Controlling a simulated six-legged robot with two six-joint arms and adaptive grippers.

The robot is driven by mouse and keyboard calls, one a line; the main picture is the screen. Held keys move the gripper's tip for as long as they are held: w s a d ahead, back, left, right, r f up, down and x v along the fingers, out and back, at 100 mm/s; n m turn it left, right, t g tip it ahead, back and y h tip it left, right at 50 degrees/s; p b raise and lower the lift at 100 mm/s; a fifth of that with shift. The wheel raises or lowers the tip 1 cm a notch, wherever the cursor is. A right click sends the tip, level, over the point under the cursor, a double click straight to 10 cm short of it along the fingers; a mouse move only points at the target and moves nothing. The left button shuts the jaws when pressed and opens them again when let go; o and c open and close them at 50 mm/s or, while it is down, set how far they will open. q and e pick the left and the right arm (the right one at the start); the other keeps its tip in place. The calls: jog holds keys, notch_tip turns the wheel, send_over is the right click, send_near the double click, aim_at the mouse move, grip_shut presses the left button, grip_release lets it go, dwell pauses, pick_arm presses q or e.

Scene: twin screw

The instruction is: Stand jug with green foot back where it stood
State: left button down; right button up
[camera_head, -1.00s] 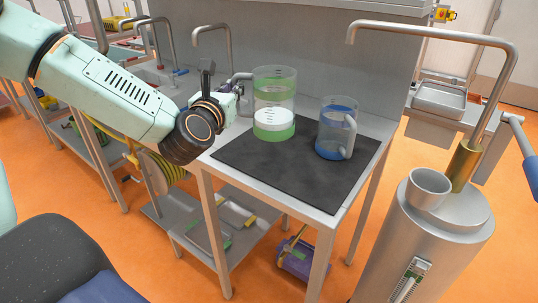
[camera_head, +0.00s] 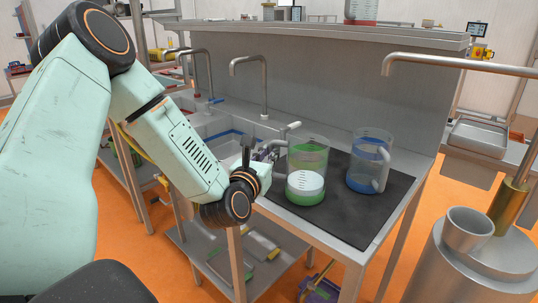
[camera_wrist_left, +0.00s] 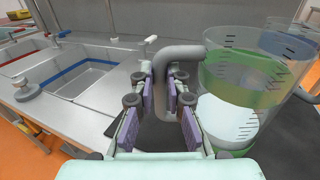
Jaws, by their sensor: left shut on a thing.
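The jug with the green foot (camera_head: 306,184) is clear, with a green band higher up and white contents low down. It looks upright over the left part of the black mat (camera_head: 345,222); I cannot tell whether its foot touches the mat. My left gripper (camera_head: 271,153) is to its left, shut on its grey handle. The wrist view shows the handle (camera_wrist_left: 183,62) between the finger pads of the left gripper (camera_wrist_left: 170,88), with the jug (camera_wrist_left: 245,85) to the right. The jug's foot is partly hidden there. My right gripper is not in view.
A blue-footed jug (camera_head: 367,162) stands on the mat to the right. A sink (camera_head: 228,143) with a tap (camera_head: 264,88) lies to the left. A metal cup (camera_head: 467,229) sits on a steel cylinder at the right. The front of the mat is clear.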

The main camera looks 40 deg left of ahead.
pick_arm(q)
jog(key=shift+s+a+f, duration=0.15)
jog(key=shift+a, duration=0.2)
jog(key=c, duration=1.8)
grip_release()
jog(key=shift+a+f, duration=0.1)
jog(key=o, duration=0.4)
jog(key=shift+d, duration=0.3)
jog(key=shift+o, duration=0.2)
jog(key=shift+a, duration=0.2)
